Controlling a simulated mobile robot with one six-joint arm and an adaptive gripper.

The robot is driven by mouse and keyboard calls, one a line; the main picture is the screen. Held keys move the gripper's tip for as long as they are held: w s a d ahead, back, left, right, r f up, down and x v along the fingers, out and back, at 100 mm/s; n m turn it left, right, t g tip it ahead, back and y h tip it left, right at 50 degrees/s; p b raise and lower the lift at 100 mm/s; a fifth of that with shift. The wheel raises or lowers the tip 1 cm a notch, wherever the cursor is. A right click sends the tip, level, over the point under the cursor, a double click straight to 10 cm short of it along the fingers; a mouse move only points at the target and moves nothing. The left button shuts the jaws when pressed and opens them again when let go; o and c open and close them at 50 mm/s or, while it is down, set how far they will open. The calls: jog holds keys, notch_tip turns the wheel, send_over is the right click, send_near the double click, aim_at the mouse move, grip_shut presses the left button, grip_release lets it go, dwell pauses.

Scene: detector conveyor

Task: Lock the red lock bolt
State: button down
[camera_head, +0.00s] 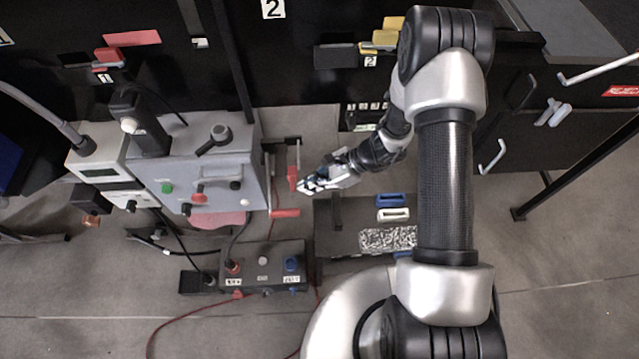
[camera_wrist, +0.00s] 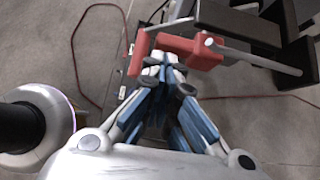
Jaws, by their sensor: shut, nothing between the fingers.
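Red parts that look like the lock bolt (camera_head: 292,178) sit on metal rods at the right side of the grey box (camera_head: 238,165). One red piece stands upright and a red bar (camera_head: 285,213) lies lower. In the wrist view a red block (camera_wrist: 195,52) on a metal rod and a red bar (camera_wrist: 138,55) show just beyond my fingertips. My gripper (camera_head: 308,187) is just right of the upright red piece, shut and empty. Its shut fingertips (camera_wrist: 164,68) are very close to the red parts in the wrist view; I cannot tell whether they touch.
A black button box (camera_head: 263,280) with several buttons is on the floor side below the grey box. A low platform with blue (camera_head: 391,200) and white (camera_head: 393,214) pieces lies below my forearm. Red cables cross the floor. A black cabinet (camera_head: 335,20) spans the back.

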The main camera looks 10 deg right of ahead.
jog(key=shift+a, duration=0.1)
jog(key=a+b, duration=0.1)
jog(key=a, duration=0.2)
dwell(0.3)
jog(key=d+f+p+v, duration=0.2)
jog(key=v, duration=1.1)
jog(key=shift+p, duration=0.3)
